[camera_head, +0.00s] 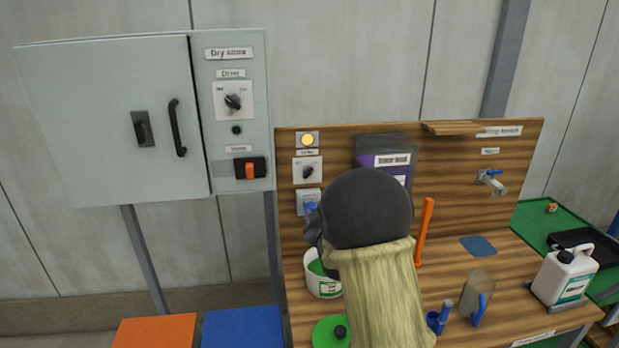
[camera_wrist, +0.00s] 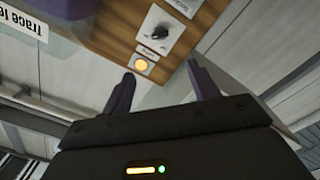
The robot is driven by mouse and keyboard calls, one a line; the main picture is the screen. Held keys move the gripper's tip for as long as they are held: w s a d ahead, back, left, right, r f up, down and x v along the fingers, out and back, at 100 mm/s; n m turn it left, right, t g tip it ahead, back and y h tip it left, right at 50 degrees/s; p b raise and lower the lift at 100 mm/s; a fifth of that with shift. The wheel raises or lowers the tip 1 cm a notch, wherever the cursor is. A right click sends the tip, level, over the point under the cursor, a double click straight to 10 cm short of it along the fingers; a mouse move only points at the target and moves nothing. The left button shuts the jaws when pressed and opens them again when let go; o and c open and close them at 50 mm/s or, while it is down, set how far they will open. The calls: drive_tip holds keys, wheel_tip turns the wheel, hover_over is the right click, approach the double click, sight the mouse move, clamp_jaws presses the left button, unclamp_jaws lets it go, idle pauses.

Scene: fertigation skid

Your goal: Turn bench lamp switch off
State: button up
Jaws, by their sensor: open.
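The bench lamp switch (camera_head: 308,171) is a black rotary knob on a white plate on the wooden back panel. A round lamp (camera_head: 307,140) glows orange just above it. In the wrist view the picture is turned over: the switch knob (camera_wrist: 160,31) and the glowing lamp (camera_wrist: 141,65) show beyond the fingers. My gripper (camera_wrist: 160,70) is open, with nothing between its fingers. The fingertips point toward the panel and look apart from the knob. In the head view my arm hides most of the gripper, just below and right of the switch.
A grey cabinet (camera_head: 110,120) with a dryer knob (camera_head: 233,101) and an orange rocker (camera_head: 250,170) stands at left. A blue-handled fitting (camera_head: 309,205) sits below the switch.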

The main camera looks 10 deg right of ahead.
sight(308, 174)
drive_tip(key=w+p, duration=0.7)
drive_tip(key=w, duration=1)
drive_tip(key=shift+w, duration=0.2)
drive_tip(key=c, duration=1)
drive_tip(key=shift+f, duration=0.1)
